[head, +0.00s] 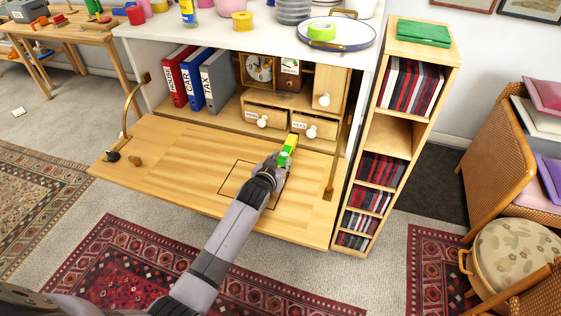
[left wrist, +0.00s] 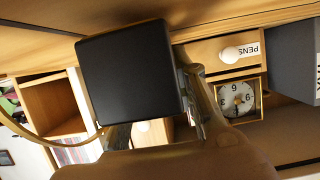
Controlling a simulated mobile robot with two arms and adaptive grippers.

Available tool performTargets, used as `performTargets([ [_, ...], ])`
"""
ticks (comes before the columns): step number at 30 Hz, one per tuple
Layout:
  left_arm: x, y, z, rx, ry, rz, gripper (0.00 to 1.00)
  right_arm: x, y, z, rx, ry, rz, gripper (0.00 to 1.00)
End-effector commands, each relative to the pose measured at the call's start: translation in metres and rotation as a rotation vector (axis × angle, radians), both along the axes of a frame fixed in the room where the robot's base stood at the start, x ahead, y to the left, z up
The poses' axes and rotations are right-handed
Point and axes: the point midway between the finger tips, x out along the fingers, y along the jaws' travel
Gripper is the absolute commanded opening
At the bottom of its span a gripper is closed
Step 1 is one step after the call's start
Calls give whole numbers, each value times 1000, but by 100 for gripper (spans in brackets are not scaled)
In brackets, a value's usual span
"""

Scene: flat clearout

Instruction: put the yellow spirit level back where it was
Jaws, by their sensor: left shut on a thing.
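The yellow spirit level (head: 289,146), with a green part on it, shows in the head view just in front of the small drawers, over the lowered wooden flap. My left gripper (head: 282,160) is shut on its near end. Whether the level touches the flap or a drawer I cannot tell. My right gripper is not in view.
The lowered flap (head: 170,165) is mostly bare. Behind it are two small drawers (head: 313,127) with white knobs, a clock (head: 259,68), a small wooden door (head: 328,88) and several binders (head: 217,80). A narrow shelf (head: 385,133) stands at the right.

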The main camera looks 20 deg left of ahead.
Motion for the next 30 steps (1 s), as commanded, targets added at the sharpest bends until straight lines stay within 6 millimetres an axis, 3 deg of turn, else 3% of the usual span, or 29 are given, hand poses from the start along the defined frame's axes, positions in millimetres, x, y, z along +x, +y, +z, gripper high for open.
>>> performTargets([
  [3, -1, 0, -4, -1, 4, 0, 0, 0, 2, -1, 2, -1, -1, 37],
  [4, -2, 0, -6, -1, 8, 0, 27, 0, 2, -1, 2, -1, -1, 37],
  [12, -3, 0, -9, -1, 14, 1, 45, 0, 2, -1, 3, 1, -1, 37],
  [21, -4, -1, -11, -3, 19, 0, 46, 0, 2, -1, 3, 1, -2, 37],
  [26, -4, 0, 2, -3, 18, 0, 46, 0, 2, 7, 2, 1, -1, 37],
  [30, -19, 0, 9, -3, 15, 0, 46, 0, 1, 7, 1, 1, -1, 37],
])
